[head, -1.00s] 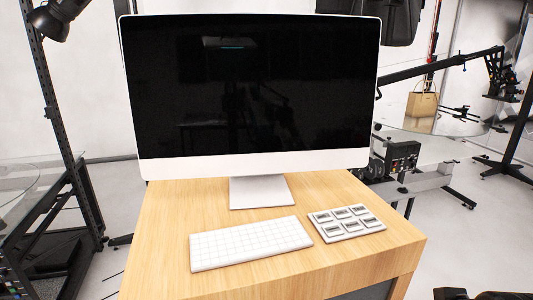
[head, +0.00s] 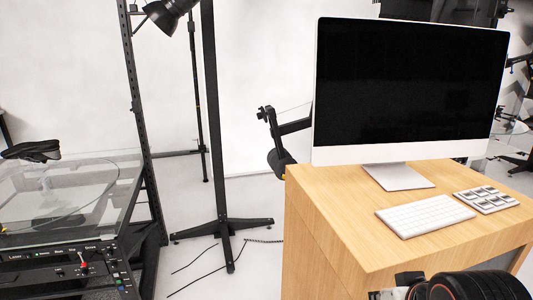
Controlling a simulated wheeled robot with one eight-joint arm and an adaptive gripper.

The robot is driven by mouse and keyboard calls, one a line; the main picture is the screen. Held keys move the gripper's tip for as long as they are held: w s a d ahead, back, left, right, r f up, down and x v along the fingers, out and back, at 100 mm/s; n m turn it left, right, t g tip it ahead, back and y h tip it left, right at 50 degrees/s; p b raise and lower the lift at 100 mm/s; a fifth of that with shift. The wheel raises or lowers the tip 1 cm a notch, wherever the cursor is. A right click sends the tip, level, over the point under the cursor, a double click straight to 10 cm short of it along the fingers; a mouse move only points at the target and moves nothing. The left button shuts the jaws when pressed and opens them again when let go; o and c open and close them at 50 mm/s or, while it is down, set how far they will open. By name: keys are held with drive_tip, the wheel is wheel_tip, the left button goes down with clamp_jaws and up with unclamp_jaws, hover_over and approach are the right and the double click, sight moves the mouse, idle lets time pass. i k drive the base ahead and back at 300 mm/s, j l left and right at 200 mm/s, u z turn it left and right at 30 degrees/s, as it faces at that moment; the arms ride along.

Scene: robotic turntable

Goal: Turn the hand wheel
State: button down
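I cannot pick out a hand wheel for certain in the head view. A black boom end (head: 280,160) with a rounded dark part shows left of the monitor; I cannot tell whether it has a wheel. Dark ribbed parts at the bottom right edge look like my own arm, cut off by the frame. My gripper's fingers are not seen.
A wooden desk (head: 350,235) on the right holds a large monitor (head: 410,90), a white keyboard (head: 425,215) and a small button pad (head: 486,199). A black stand (head: 222,150) with spread feet and loose cables stands between the unit and the desk. Pale floor shows around it.

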sight(260, 115)
drive_tip(key=i+j, duration=0.2)
drive_tip(key=j, duration=0.15)
drive_tip(key=i+j, duration=0.25)
drive_tip(key=j, duration=0.15)
drive_tip(key=i+j+u, duration=0.1)
drive_tip(key=j, duration=0.25)
drive_tip(key=i, duration=0.1)
